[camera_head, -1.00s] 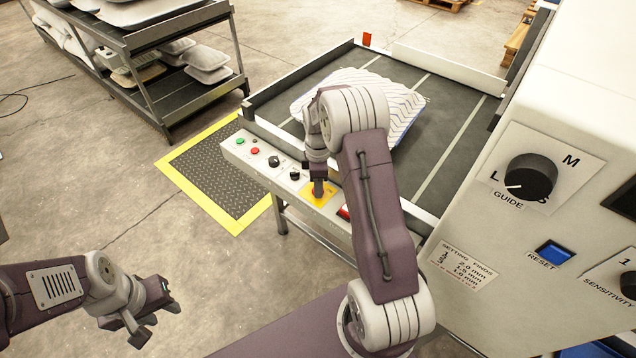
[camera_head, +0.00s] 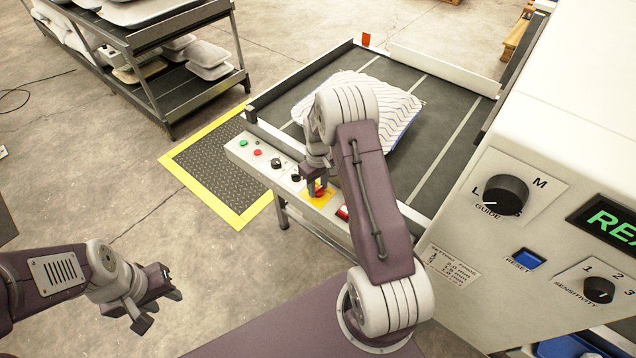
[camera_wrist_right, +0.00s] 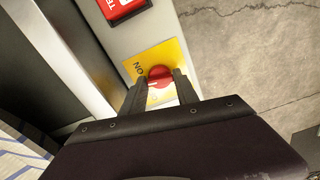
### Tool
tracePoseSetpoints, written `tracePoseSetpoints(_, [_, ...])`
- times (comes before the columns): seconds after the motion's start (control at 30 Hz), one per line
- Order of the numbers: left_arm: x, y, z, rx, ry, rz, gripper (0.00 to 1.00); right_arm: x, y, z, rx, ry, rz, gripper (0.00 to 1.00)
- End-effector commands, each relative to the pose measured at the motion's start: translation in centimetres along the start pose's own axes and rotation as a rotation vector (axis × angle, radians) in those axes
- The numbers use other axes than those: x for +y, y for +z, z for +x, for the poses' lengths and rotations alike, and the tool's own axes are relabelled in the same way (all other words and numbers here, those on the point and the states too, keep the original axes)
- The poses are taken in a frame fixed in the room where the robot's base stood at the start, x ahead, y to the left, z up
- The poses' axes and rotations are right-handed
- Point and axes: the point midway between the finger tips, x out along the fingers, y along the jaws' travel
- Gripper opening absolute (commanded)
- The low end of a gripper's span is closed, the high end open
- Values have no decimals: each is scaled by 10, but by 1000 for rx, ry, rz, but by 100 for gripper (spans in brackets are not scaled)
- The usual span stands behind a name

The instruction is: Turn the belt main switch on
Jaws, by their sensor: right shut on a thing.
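The belt main switch is a red knob (camera_head: 321,192) on a yellow plate (camera_head: 326,200) at the near end of the belt's control strip. In the right wrist view the red knob (camera_wrist_right: 160,73) sits between my fingertips, with "ON" lettering on the yellow plate (camera_wrist_right: 139,65) beside it. My right gripper (camera_head: 316,187) points down at the plate and is shut on the knob; its fingers (camera_wrist_right: 160,84) hide part of it. The knob's exact angle is hard to tell. My left gripper (camera_head: 158,306) is open and empty over the floor.
The strip also holds a green button (camera_head: 243,143), a red button (camera_head: 257,153) and black knobs. A white machine cabinet (camera_head: 560,120) stands close on the right.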

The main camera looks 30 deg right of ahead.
Motion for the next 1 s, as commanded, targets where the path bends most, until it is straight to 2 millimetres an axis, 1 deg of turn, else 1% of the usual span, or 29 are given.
tracePoseSetpoints(0.03, [0, 0, -5, 0, 0, 0, 36, 0, 0, -3, 1, 1, 42, 0])
tracePoseSetpoints(0.1, [0, -1, -8, 0, 0, 0, 36, 0, -1, -3, 2, 1, 108, 0])
tracePoseSetpoints(0.5, [0, -2, -19, 0, 0, 0, 36, 1, -1, -2, 2, 1, 431, 0])
tracePoseSetpoints(0.73, [0, -2, -22, 0, 0, 0, 36, 1, -1, -1, 3, 1, 545, 0])
tracePoseSetpoints(1.0, [0, -2, -24, 0, 0, 0, 36, 1, -1, -1, 4, 1, 605, 0])
